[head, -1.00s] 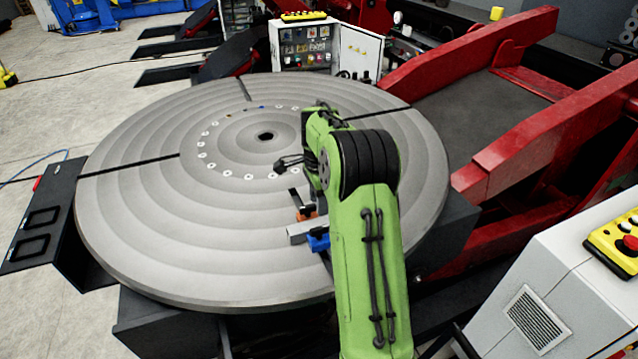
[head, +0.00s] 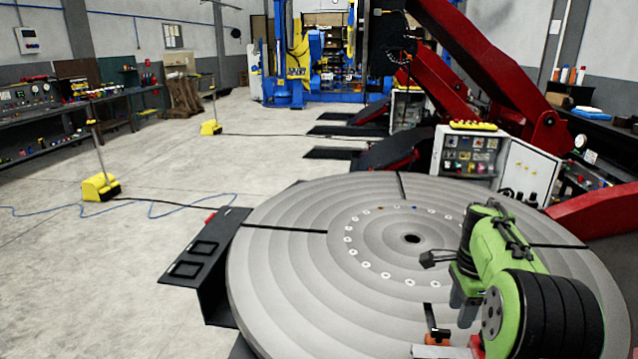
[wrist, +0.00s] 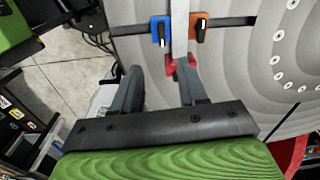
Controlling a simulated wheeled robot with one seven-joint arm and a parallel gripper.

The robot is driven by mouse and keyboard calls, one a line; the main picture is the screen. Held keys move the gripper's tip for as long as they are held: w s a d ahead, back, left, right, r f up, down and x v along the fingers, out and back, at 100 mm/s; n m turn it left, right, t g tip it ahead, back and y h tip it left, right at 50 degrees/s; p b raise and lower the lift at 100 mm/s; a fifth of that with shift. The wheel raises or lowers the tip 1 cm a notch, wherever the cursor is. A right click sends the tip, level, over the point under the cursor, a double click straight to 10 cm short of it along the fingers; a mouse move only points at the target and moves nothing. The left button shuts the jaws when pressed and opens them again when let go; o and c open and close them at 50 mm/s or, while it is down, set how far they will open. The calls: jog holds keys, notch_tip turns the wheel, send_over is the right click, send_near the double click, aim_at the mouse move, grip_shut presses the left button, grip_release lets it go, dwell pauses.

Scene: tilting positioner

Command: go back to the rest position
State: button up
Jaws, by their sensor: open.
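My gripper (wrist: 158,72) shows in the wrist view with its two grey fingers apart and nothing between them. In the head view my gripper (head: 465,305) is at the lower right, over the round grey table of the positioner (head: 290,270); its tips are partly hidden by my green arm. Beyond the fingers in the wrist view are a grey bar (wrist: 180,42), a blue clamp (wrist: 160,32) on its left, an orange clamp (wrist: 201,27) on its right and a red piece (wrist: 181,66) near its end. The right fingertip appears close to the red piece; contact cannot be told.
A white control cabinet (head: 468,158) with an open door stands behind the table. Red beams (head: 490,60) rise at the back right. A black box (head: 205,260) adjoins the table's left side.

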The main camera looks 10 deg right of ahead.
jog(key=s+a+r+n+t+h, duration=0.1)
jog(key=s+a+r+n+t, duration=0.1)
jog(key=s+a+r+n, duration=0.85)
jog(key=s+a+f+n+t, duration=0.1)
jog(key=s+a+f+n, duration=0.1)
jog(key=s+a+n, duration=0.2)
jog(key=s+a+f+n+t+y, duration=0.1)
jog(key=s+a+n, duration=0.4)
jog(key=s, duration=0.6)
jog(key=shift+a+f+t, duration=0.2)
jog(key=shift+f+t, duration=0.5)
jog(key=shift+f, duration=0.25)
